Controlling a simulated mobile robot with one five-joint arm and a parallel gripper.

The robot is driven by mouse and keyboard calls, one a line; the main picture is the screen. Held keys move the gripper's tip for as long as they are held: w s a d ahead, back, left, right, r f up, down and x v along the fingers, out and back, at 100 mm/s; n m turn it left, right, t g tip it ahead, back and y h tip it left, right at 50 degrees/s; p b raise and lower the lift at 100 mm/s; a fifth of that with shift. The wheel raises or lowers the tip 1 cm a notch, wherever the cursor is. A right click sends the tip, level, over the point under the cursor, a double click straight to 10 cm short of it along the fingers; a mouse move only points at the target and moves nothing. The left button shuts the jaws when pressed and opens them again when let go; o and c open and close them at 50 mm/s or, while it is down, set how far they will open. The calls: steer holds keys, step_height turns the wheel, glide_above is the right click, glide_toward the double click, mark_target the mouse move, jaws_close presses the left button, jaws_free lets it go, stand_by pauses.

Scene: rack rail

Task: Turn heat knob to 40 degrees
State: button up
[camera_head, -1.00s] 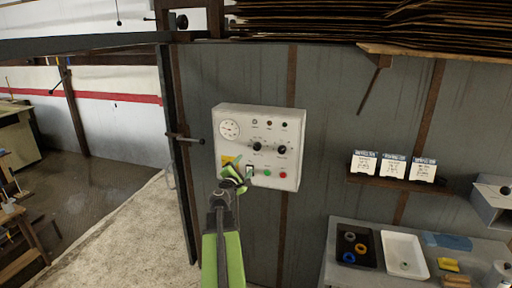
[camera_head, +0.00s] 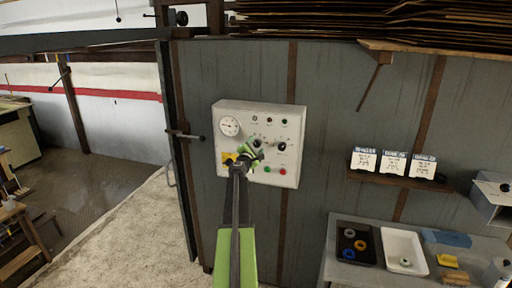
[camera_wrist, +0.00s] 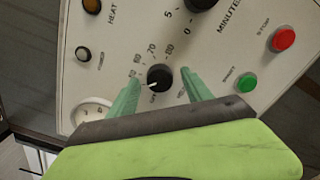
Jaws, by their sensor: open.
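The white control panel (camera_head: 230,175) is on the grey wall in the head view. In the wrist view the heat knob (camera_wrist: 159,77) is black and round, beside a scale with 60, 70 and 80. Its white pointer mark points left and slightly down in that picture; the exact degree reading is too small to tell. My gripper (camera_head: 250,151) is at the panel's front, hiding the heat knob in the head view. In the wrist view its green fingers (camera_wrist: 161,80) are open, one on each side of the knob, with visible gaps. Contact cannot be told.
The minutes knob (camera_head: 282,146) is right of my gripper. A green button (camera_wrist: 246,82) and a red button (camera_wrist: 283,39) sit on the panel. A round gauge (camera_head: 229,126) is at its upper left. A table (camera_head: 335,225) with trays stands at the lower right.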

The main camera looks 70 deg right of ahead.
steer(key=shift+c, duration=0.2)
jaws_close()
steer(key=shift+n, duration=0.7)
steer(key=shift+o, duration=0.2)
jaws_free()
steer(key=s+a, duration=0.1)
steer(key=a, duration=1.6)
steer(key=shift+a, duration=0.2)
